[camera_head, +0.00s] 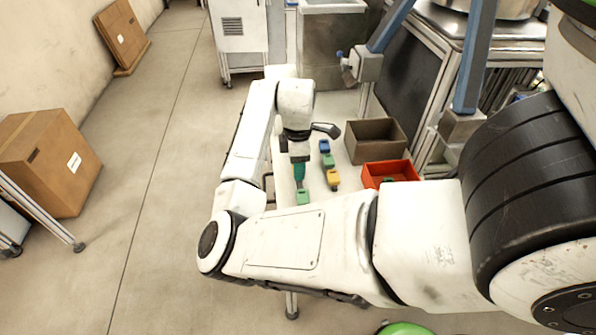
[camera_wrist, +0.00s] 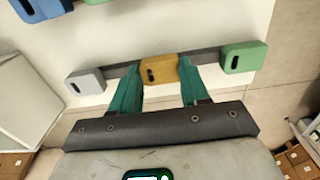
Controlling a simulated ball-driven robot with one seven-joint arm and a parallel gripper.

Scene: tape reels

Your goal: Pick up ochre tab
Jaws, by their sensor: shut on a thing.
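The ochre tab (camera_wrist: 158,68) sits midway along a dark strip between a grey tab (camera_wrist: 86,80) and a green tab (camera_wrist: 243,57). In the wrist view my gripper (camera_wrist: 160,82) has its green fingers on both sides of the ochre tab and is shut on it. In the head view my gripper (camera_head: 299,178) points down over the white table, and it hides the ochre tab. The green tab (camera_head: 302,197) shows just below the fingers there. I cannot tell whether the tab is clear of the table.
A second strip with blue (camera_head: 325,146), green (camera_head: 328,160) and ochre (camera_head: 333,179) tabs lies to the right. Beyond it stand a brown bin (camera_head: 364,153) and an orange-red bin (camera_head: 402,164) with something green inside. A metal-framed workstation is at the right.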

